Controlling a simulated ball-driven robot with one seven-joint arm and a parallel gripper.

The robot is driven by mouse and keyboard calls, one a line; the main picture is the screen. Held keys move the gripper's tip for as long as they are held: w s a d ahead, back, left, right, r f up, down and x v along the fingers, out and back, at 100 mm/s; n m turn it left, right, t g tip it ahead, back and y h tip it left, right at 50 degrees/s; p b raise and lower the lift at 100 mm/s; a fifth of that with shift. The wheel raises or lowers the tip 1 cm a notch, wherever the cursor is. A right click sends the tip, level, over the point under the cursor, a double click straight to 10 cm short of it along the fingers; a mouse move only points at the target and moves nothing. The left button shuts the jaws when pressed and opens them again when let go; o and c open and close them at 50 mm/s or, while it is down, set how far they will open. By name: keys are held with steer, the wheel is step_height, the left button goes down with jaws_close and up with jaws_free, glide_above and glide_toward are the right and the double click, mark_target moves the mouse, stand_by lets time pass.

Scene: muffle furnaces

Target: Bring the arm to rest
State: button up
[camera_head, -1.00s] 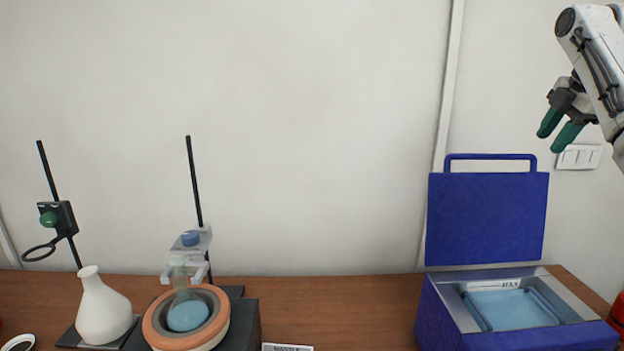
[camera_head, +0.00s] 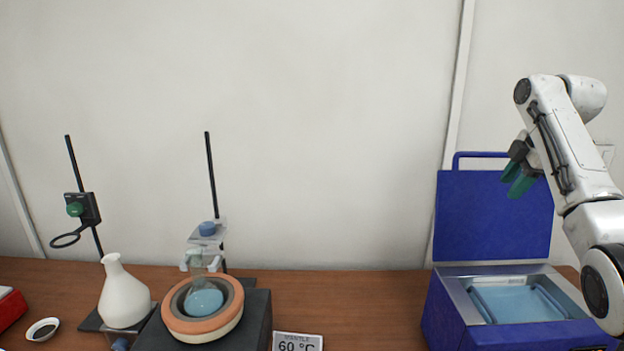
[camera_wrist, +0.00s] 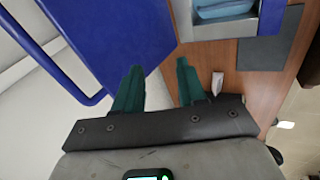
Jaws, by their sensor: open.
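My gripper (camera_head: 520,179) has green fingers and is open and empty. In the head view it is raised at the right, in front of the upright blue lid (camera_head: 492,212) of the blue bath box. My white arm comes in from the right edge. In the wrist view the two fingers of my gripper (camera_wrist: 158,85) stand apart with nothing between them. The blue lid (camera_wrist: 112,38) and the wooden bench (camera_wrist: 178,88) show beyond them.
The open blue bath box (camera_head: 445,312) holds pale blue liquid at the right. At the left stand a white flask (camera_head: 124,298), a round-bottom flask (camera_head: 205,300) in an orange-rimmed heating mantle (camera_head: 184,323), and two rod stands. A small sign (camera_head: 297,342) reads 60 °C.

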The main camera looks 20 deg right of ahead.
steer(key=w+a+f+m, duration=0.2)
steer(key=w+a+f, duration=0.1)
steer(key=a+f, duration=0.75)
steer(key=s+a+f+m+y, duration=0.15)
steer(key=s+a+f, duration=0.25)
steer(key=a+f, duration=0.45)
steer(key=s+a+f+m, duration=0.35)
steer(key=a+f, duration=0.25)
steer(key=f, duration=0.6)
steer(key=s+a+f+m, duration=0.2)
steer(key=s+a, duration=0.1)
steer(key=s, duration=0.6)
steer(key=s+a+f+m, duration=0.2)
steer(key=s+a, duration=0.1)
steer(key=s, duration=0.5)
steer(key=s+a+f+m, duration=0.2)
steer(key=s+a, duration=0.1)
steer(key=s, duration=0.6)
steer(key=shift+s+a+f+h, duration=0.1)
steer(key=shift+s+f+h, duration=0.2)
steer(key=shift+f+h, duration=0.05)
steer(key=s+d+f+m+g, duration=0.1)
steer(key=s+f+g, duration=0.3)
steer(key=s, duration=0.7)
steer(key=shift+d+f, duration=0.25)
steer(key=shift+f, duration=0.7)
steer(key=shift+s, duration=0.1)
